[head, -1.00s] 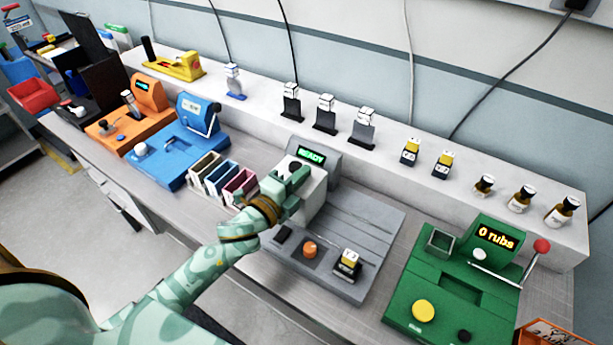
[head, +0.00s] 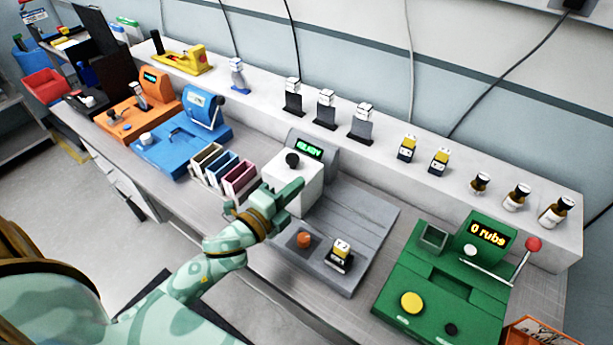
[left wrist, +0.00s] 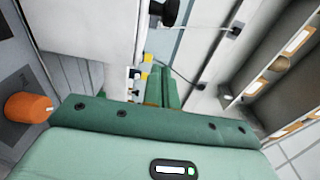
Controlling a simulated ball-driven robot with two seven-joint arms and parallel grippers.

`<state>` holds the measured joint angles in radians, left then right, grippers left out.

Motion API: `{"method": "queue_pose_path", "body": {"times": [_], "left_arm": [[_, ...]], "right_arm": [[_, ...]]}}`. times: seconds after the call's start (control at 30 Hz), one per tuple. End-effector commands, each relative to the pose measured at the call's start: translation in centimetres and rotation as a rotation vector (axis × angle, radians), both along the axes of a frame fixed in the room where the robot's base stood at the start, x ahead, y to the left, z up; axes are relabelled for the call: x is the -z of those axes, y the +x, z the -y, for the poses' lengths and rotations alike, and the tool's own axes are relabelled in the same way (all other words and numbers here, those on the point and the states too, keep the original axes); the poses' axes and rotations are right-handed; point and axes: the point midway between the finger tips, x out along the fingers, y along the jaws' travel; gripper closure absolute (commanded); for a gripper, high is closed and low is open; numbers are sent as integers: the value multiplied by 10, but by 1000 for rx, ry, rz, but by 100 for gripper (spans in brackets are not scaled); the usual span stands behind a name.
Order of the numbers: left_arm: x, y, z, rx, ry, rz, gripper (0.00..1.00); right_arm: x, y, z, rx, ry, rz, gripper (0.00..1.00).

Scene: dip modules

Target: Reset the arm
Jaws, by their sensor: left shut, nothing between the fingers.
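My left arm comes in from the left in the head view. My left gripper (head: 290,193) is shut and empty. It is in front of the white box with a black knob (head: 296,176) on the grey machine (head: 345,220). I cannot tell whether it touches the box. In the left wrist view the green fingers (left wrist: 161,88) lie together beside a pale upright face, with an orange knob (left wrist: 28,108) at the left. My right gripper is not in view.
The grey machine carries an orange knob (head: 304,240) and a small yellow-topped bottle (head: 340,252). Coloured slots (head: 222,172) stand left of it. A green machine (head: 445,275) reading "0 rubs" is at the right. Blue (head: 180,145) and orange (head: 135,115) machines stand further left. A raised shelf holds several small bottles.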

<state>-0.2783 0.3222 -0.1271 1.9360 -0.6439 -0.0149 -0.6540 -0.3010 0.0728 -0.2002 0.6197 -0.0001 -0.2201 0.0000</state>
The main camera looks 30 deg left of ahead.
Motion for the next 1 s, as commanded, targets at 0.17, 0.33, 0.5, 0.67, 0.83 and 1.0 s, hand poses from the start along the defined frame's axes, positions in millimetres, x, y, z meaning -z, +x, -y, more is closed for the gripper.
{"method": "queue_pose_path", "body": {"times": [0.17, 0.33, 0.5, 0.67, 0.83, 1.0], "left_arm": [[1, -27, -5, 0, 1, -1, 100], [0, -36, -8, 0, 2, 0, 100], [0, -37, -8, -3, -1, -1, 100], [2, -40, -17, -110, -70, -77, 100], [18, -65, -42, -396, -259, -308, 100], [33, -104, -54, -620, -392, -512, 100]], "right_arm": [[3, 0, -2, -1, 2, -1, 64], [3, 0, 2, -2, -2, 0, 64], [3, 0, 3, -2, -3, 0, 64], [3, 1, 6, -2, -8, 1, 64], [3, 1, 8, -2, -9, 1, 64], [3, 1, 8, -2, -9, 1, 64]]}}
